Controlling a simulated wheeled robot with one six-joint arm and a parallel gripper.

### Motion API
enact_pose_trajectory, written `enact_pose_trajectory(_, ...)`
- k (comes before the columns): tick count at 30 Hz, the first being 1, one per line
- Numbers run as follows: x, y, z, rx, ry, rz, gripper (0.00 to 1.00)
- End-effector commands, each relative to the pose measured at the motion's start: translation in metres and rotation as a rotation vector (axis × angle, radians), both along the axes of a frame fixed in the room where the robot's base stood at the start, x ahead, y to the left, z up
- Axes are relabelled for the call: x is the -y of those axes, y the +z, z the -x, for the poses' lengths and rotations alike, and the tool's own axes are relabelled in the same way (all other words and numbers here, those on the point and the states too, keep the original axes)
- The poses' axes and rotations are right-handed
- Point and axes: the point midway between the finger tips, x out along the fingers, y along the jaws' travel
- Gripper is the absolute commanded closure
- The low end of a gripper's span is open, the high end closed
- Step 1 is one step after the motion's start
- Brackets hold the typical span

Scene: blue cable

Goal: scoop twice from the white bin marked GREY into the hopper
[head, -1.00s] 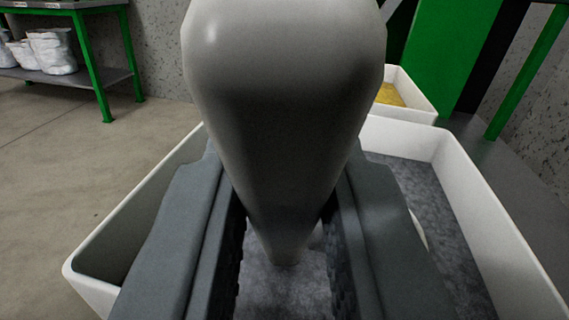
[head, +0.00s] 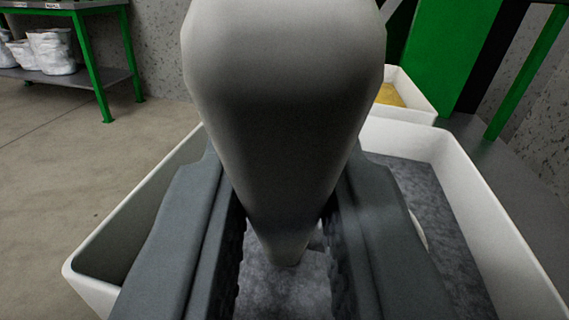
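A white bin (head: 490,210) fills the lower part of the view, with grey granular material (head: 432,212) inside. No GREY marking shows on the faces in view. My gripper (head: 287,250) is over this bin, its two dark fingers on either side of a pale grey rounded handle (head: 285,90). The handle stands up toward the camera and narrows down between the fingers. The gripper appears shut on it. A small pale edge shows beside the right finger, perhaps part of the scoop. The scoop's bowl is mostly hidden. The hopper cannot be identified.
A second white bin with yellow material (head: 390,96) stands behind at right, beside a green panel (head: 450,50). A green-framed bench (head: 100,60) with white bags (head: 50,52) on its shelf stands at back left. The floor at left is clear.

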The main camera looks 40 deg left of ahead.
Motion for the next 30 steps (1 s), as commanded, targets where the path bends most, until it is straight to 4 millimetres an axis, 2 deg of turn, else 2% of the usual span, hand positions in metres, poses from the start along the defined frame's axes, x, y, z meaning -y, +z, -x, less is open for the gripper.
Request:
enact_pose_trajectory(6,-0.001,0.003,-0.001,-0.003,0.001,0.004,1.0)
enact_pose_trajectory(15,-0.008,0.036,-0.012,-0.079,0.003,0.059,1.0)
enact_pose_trajectory(30,-0.016,0.066,-0.025,-0.151,0.001,0.105,1.0)
